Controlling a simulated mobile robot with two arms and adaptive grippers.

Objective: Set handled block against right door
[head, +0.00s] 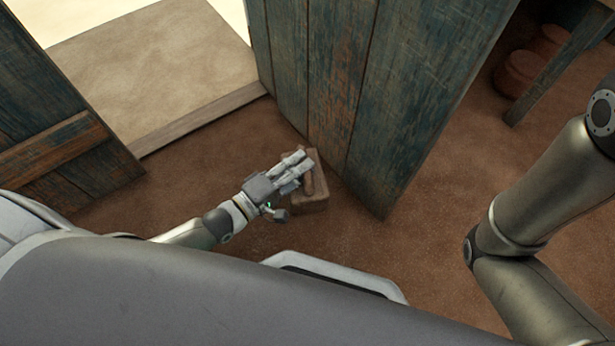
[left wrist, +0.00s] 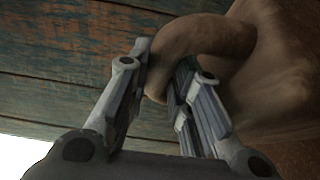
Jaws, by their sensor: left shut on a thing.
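The handled block (head: 312,200) is a small brown wooden block on the earth floor, close to the face of the right door (head: 345,90). I cannot tell whether it touches the door. My left gripper (head: 300,165) is at the top of the block. In the left wrist view my left gripper (left wrist: 165,95) is shut on the block's curved handle (left wrist: 205,38), with the block body (left wrist: 280,70) to the right. The right door's worn blue-green planks (left wrist: 60,50) fill the left side there. My right arm shows at the right of the head view, but its gripper is out of view.
The left door (head: 50,130) stands at the far left. Between the doors is an open doorway with a wooden sill (head: 200,118) and a pale ground outside. Reddish round pots (head: 520,72) stand at the upper right near a wooden leg (head: 560,65). The floor right of the door is bare.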

